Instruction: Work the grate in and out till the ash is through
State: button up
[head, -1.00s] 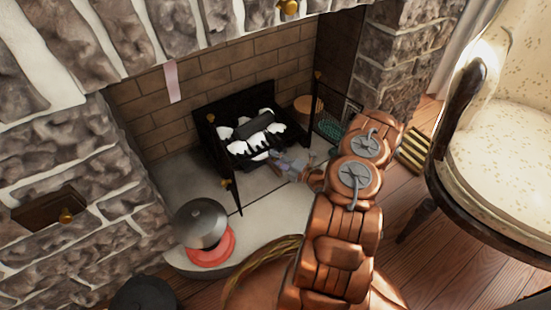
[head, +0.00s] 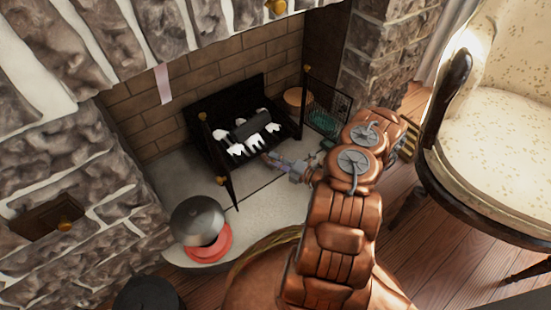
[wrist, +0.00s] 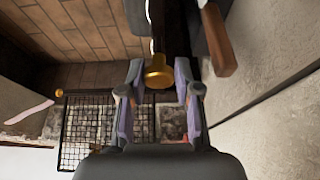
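The black fire grate (head: 192,118) stands in the fireplace in the head view, holding white pieces and a dark log. I cannot tell which of it is ash. My gripper (head: 268,157) is low at the grate's front right side. In the wrist view my gripper (wrist: 158,92) has its two purple-lined fingers apart, one on each side of a gold knob (wrist: 157,74) on a thin pale rod. Narrow gaps show between knob and fingers, with no clear contact. What the rod joins to is out of the wrist view. My arm hides some of the hearth.
A wooden-ended piece (wrist: 217,42) lies close right of the fingers. A grey domed lid (head: 197,220) sits on a red ring (head: 212,249). An armchair (head: 490,120) stands right.

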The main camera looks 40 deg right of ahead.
jog(key=o, duration=0.4)
jog(key=shift+c, duration=0.2)
jog(key=v, duration=1.2)
